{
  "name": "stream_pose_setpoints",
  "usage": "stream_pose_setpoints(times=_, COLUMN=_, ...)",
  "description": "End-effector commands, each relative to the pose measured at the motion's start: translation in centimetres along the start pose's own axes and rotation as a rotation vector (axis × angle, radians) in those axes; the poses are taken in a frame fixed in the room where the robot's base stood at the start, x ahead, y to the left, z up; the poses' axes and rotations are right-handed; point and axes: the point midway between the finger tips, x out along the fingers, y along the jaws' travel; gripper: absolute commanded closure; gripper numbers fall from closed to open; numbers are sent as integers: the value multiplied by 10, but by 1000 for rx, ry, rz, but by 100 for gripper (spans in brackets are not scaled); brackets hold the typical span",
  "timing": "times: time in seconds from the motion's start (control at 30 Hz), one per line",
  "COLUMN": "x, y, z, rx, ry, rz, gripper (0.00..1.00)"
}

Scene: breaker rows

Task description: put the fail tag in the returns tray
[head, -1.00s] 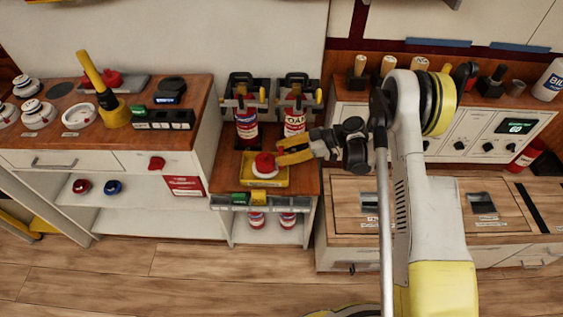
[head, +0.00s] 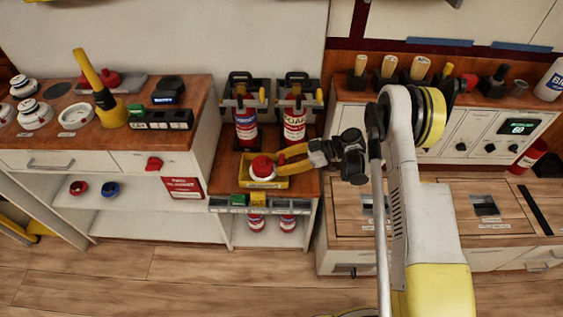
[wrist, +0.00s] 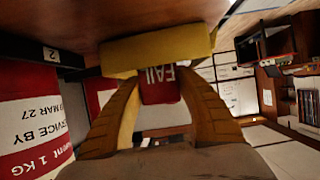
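A red piece (head: 262,165) on a round white base sits in a shallow yellow tray (head: 283,184) on the low wooden stand. In the wrist view a red surface lettered FAIL (wrist: 159,86) shows between my fingertips, below a yellow block (wrist: 155,48). I cannot tell for certain that it is the same red piece. My gripper (head: 284,158) reaches in from the right, at the tray's right side, close to the red piece. In the wrist view its yellow fingers (wrist: 160,85) are spread apart, with no firm grip visible. Contact is unclear.
Two red extinguishers (head: 245,127) (head: 295,125) stand in holders right behind the tray. One label fills the left of the wrist view (wrist: 35,115). A workbench with detectors (head: 36,114) is at left. A counter with wooden-handled tools (head: 388,68) is at right.

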Motion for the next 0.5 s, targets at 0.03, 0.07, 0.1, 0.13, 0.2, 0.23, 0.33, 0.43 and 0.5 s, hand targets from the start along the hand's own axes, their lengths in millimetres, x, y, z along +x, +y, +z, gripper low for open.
stream_pose_setpoints(times=0.03, x=0, y=0, z=0, rx=0, ry=0, rz=0, gripper=42)
stream_pose_setpoints(times=0.07, x=0, y=0, z=0, rx=0, ry=0, rz=0, gripper=37)
stream_pose_setpoints(times=0.1, x=0, y=0, z=0, rx=0, ry=0, rz=0, gripper=37)
stream_pose_setpoints(times=0.13, x=0, y=0, z=0, rx=0, ry=0, rz=0, gripper=37)
stream_pose_setpoints(times=0.2, x=0, y=0, z=0, rx=0, ry=0, rz=0, gripper=37)
stream_pose_setpoints(times=0.23, x=0, y=0, z=0, rx=0, ry=0, rz=0, gripper=37)
stream_pose_setpoints(times=0.33, x=0, y=0, z=0, rx=0, ry=0, rz=0, gripper=37)
stream_pose_setpoints(times=0.43, x=-2, y=0, z=-5, rx=0, ry=0, rz=0, gripper=37)
stream_pose_setpoints(times=0.5, x=-6, y=0, z=-12, rx=0, ry=0, rz=0, gripper=37)
